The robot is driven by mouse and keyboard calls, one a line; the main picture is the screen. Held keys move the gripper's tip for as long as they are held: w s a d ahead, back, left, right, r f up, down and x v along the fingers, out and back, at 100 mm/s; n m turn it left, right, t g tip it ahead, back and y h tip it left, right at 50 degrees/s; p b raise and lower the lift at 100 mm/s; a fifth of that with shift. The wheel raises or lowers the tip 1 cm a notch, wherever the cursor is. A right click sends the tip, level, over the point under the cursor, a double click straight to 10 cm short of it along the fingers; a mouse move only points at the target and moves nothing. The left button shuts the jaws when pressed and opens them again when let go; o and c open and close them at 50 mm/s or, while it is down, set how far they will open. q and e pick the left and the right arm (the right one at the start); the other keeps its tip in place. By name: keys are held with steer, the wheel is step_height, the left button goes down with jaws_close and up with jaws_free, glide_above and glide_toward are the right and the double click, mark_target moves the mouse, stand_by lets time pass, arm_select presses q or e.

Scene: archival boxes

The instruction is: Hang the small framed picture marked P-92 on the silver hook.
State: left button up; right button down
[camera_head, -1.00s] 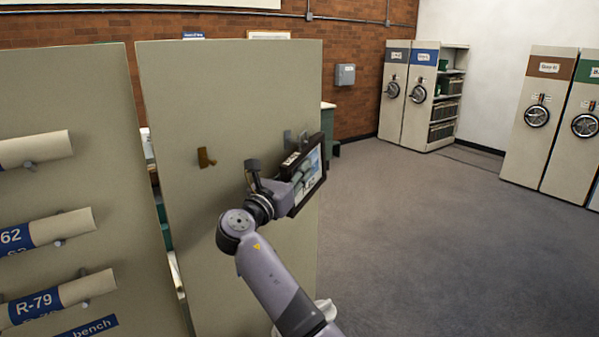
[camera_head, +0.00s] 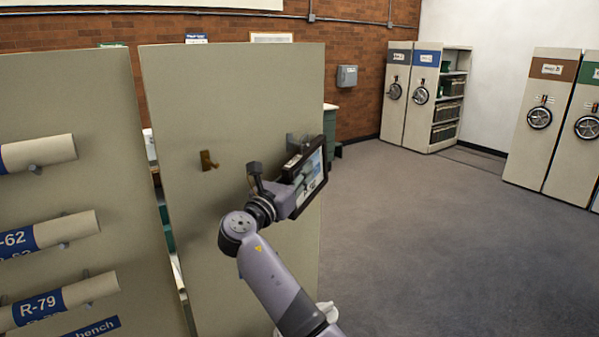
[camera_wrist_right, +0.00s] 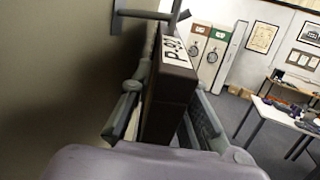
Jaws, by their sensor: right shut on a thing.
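The small framed picture (camera_head: 312,178) has a dark frame and is held upright in front of the beige panel. In the right wrist view the frame's edge (camera_wrist_right: 172,88) carries a white label that reads like P-92. My right gripper (camera_head: 284,182) is shut on the picture, with one finger on each side of the frame in the right wrist view (camera_wrist_right: 165,112). The silver hook (camera_wrist_right: 152,14) sticks out from the panel at the frame's top; I cannot tell whether they touch. My left gripper is out of view.
A brass hook (camera_head: 208,160) sits on the same panel (camera_head: 230,100), left of the picture. The left panel (camera_head: 80,110) bears several labelled tubes (camera_head: 62,300) on pegs. Open floor (camera_head: 430,230) lies to the right. A table (camera_wrist_right: 270,125) shows in the right wrist view.

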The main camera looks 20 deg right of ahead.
steer(key=shift+f, duration=0.6)
stand_by(0.9)
stand_by(0.3)
steer(key=c, duration=1.4)
jaws_free()
steer(key=shift+c, duration=0.2)
steer(key=shift+f, duration=0.15)
